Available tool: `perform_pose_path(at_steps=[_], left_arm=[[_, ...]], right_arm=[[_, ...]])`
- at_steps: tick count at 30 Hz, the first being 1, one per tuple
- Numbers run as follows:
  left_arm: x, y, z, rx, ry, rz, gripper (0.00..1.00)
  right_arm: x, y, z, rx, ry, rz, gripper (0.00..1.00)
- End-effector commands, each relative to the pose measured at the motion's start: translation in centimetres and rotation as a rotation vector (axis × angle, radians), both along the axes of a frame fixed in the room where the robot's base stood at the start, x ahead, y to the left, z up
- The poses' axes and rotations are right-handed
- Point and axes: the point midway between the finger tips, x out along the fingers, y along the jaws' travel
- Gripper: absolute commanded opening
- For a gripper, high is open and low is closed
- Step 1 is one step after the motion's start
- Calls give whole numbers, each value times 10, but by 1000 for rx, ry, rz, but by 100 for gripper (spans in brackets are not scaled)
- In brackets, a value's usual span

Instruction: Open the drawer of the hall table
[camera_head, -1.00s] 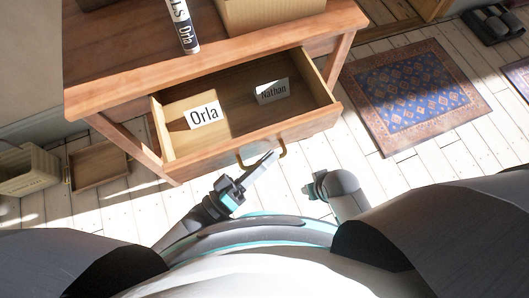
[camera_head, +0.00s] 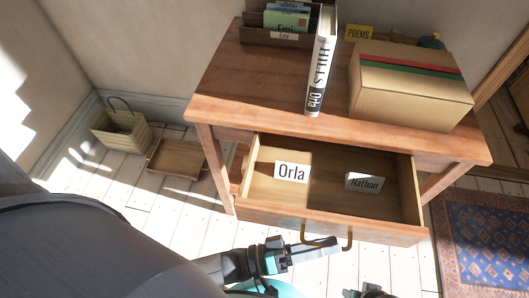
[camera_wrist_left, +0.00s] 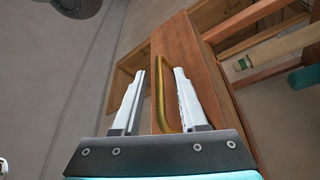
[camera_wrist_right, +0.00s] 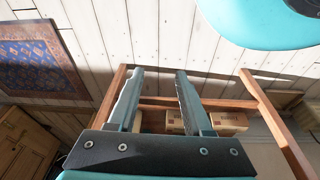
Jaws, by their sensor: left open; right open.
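The wooden hall table (camera_head: 250,80) stands ahead, and its drawer (camera_head: 385,229) is pulled out. A card reading Orla (camera_head: 291,173) and a card reading Nathan (camera_head: 364,183) stand inside the drawer. My left gripper (camera_head: 322,247) is at the brass handle (camera_head: 349,239) on the drawer front. In the left wrist view, the handle (camera_wrist_left: 160,85) lies between the parted fingers of the left gripper (camera_wrist_left: 161,72). Contact is not clear. My right gripper (camera_wrist_right: 159,72) is open and empty in its wrist view, low in front of the table; the head view shows only part of it.
On the tabletop are a white book (camera_head: 322,65), a cardboard box (camera_head: 410,95) and a card holder (camera_head: 285,38). A basket (camera_head: 120,128) and a wooden tray (camera_head: 175,158) sit on the floor at left. A blue patterned rug (camera_head: 485,240) lies at right.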

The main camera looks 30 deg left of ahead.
Motion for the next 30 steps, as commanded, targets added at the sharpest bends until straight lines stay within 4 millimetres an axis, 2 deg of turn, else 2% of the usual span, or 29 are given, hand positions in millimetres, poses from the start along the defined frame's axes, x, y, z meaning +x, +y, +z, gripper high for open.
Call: perform_pose_path(at_steps=[5,12,18,24,30], left_arm=[[-16,23,-7,6,5,1,42],[-49,71,-20,7,6,0,42],[-71,102,-28,5,4,1,42],[-82,118,-31,3,2,1,42],[-84,120,-31,2,2,2,42]], right_arm=[[-2,0,0,0,2,0,50],[-10,-2,-11,-4,24,-1,50],[-8,-2,-10,-3,19,0,50],[1,0,-1,0,0,1,50],[2,1,1,1,-5,0,50]])
